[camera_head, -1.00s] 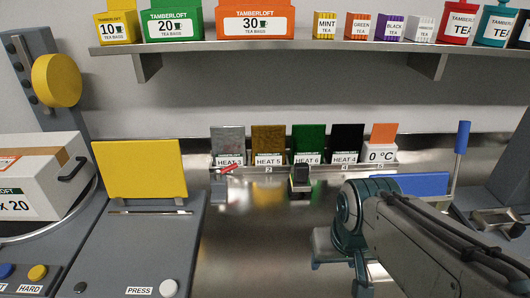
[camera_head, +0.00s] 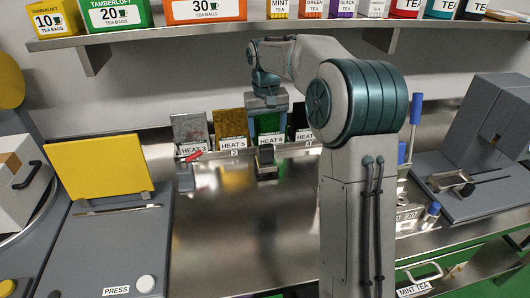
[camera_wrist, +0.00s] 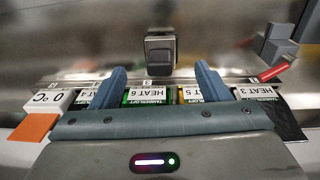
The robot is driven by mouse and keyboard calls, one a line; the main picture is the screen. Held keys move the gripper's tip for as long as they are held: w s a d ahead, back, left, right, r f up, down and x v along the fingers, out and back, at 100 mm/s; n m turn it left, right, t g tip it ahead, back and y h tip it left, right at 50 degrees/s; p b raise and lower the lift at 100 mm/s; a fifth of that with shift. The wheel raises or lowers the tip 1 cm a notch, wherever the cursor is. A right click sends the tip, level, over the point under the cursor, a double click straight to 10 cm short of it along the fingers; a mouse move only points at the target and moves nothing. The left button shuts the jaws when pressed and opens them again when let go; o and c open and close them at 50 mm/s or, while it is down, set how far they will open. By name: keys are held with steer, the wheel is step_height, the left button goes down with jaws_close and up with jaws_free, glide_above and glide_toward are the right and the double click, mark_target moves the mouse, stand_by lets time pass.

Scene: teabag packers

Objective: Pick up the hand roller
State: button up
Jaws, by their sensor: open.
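No label marks the hand roller, so I cannot tell for certain which tool it is. One candidate is a small tool with a red handle (camera_head: 192,156) on a grey block (camera_head: 185,178), left of centre at the back of the steel counter; the red handle also shows at right in the wrist view (camera_wrist: 278,70). Another is a dark, rounded piece on a metal stand (camera_head: 266,158), seen closer in the wrist view (camera_wrist: 160,55). My gripper (camera_head: 267,122) hangs in front of the green HEAT 6 sheet. In the wrist view my gripper (camera_wrist: 160,70) is open, with nothing between its fingers.
A rack of HEAT sheets (camera_head: 233,125) lines the back, close to my gripper. A shelf (camera_head: 170,32) with tea boxes is above. A press with a yellow plate (camera_head: 103,167) stands left, a grey machine (camera_head: 475,150) right, and a blue-handled tool (camera_head: 415,110) beside my arm. The counter's middle is clear.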

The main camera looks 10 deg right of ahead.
glide_above(266, 153)
steer(key=w, duration=0.1)
steer(key=shift+w+d+f, duration=0.1)
steer(key=shift+d+f, duration=0.1)
steer(key=shift+f, duration=0.4)
steer(key=shift+w+d+f, duration=0.1)
steer(key=shift+d+f, duration=0.05)
steer(key=shift+f, duration=0.45)
step_height(266, 153, down, 12)
steer(key=shift+w+a+r+p, duration=0.1)
steer(key=shift+p, duration=1.05)
steer(key=c, duration=1.3)
